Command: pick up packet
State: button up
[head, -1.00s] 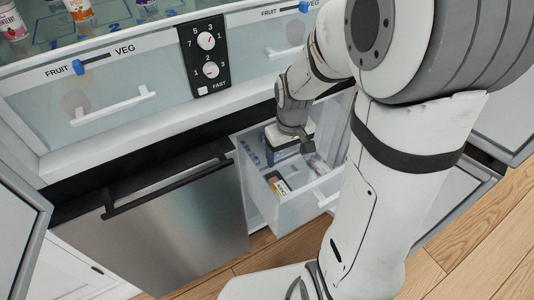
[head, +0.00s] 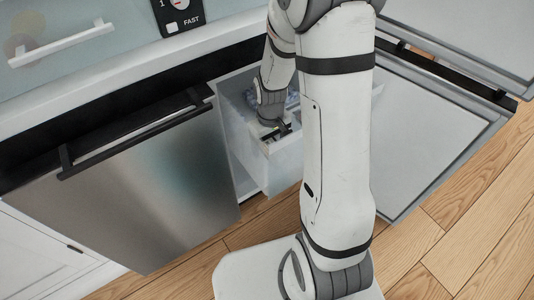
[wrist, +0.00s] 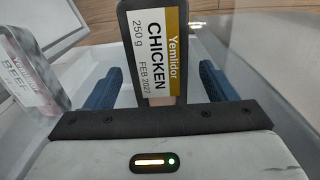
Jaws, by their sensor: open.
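A dark packet (wrist: 155,45) with a white and yellow label reading "CHICKEN 250 g" stands between my gripper's two blue fingers in the wrist view. My gripper (wrist: 161,72) is open, with a finger on either side of the packet and a gap visible on both sides. In the head view my gripper (head: 275,131) is down inside the open drawer (head: 284,168), and it hides most of the packet there. The packet's lower end is hidden behind the gripper body in the wrist view.
A second packet (wrist: 36,72), labelled "BEEF", lies to the left in the wrist view, near the left finger. The drawer's walls enclose the gripper closely. A steel front with a dark handle (head: 140,130) is left of the drawer; wooden floor (head: 190,262) lies below.

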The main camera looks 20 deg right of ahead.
jog(key=shift+f, duration=0.5)
jog(key=shift+r, duration=0.1)
jog(key=shift+c, duration=0.6)
jog(key=c, duration=1)
